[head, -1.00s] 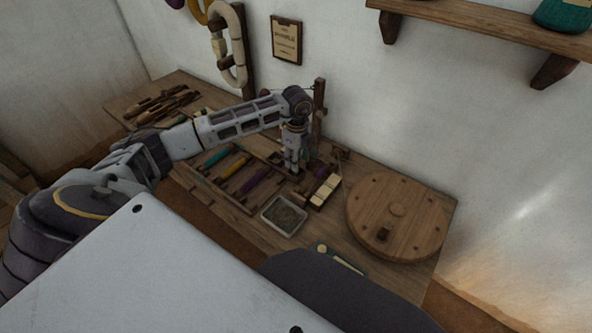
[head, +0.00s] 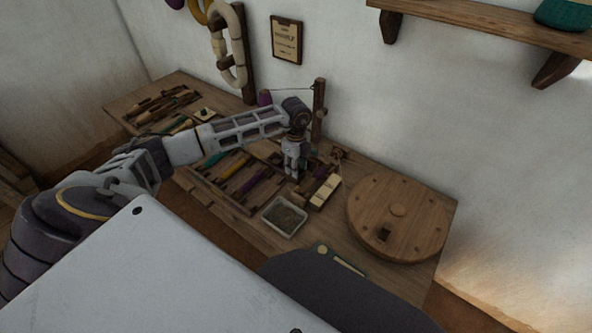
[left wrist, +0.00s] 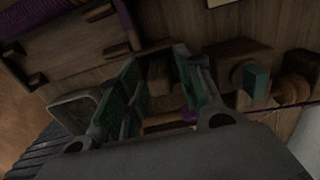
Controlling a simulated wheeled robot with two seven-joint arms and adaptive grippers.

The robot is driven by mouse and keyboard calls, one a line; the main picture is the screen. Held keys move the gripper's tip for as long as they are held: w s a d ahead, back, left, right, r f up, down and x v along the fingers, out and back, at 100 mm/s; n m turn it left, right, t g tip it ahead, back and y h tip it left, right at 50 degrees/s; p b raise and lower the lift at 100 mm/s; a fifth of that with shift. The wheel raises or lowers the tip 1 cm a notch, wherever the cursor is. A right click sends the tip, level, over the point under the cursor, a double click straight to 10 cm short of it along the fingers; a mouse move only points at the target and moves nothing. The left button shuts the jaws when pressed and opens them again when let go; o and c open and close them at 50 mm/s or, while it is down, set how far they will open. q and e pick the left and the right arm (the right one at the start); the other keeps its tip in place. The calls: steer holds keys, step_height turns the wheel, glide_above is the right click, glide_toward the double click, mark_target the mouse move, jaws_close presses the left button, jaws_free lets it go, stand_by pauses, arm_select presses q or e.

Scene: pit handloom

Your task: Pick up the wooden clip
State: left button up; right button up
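My left gripper (head: 292,174) points down over the bench, at the right end of the rack of coloured bobbins. In the left wrist view the left gripper (left wrist: 160,92) has its two teal-padded fingers apart. A brown wooden piece (left wrist: 160,78), which looks like the wooden clip, shows between them. Whether the pads touch it cannot be told. In the head view the gripper hides that spot. My right gripper does not show.
A grey tray (head: 277,230) stands in front of the gripper. A cream block (head: 325,190) lies to its right, and a round wooden disc (head: 398,210) farther right. A wooden post (head: 319,105) rises behind. The bobbin rack (head: 226,196) lies to the left.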

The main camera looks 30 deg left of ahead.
arm_select(q)
steer(key=c, duration=0.4)
steer(key=shift+c, duration=0.5)
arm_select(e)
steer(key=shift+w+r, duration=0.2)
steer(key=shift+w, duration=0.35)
arm_select(q)
steer(key=shift+r, duration=0.15)
steer(key=shift+r, duration=0.55)
step_height(320, 180, up, 7)
steer(key=shift+f+p, duration=0.1)
steer(key=shift+p, duration=0.45)
steer(key=shift+r, duration=0.95)
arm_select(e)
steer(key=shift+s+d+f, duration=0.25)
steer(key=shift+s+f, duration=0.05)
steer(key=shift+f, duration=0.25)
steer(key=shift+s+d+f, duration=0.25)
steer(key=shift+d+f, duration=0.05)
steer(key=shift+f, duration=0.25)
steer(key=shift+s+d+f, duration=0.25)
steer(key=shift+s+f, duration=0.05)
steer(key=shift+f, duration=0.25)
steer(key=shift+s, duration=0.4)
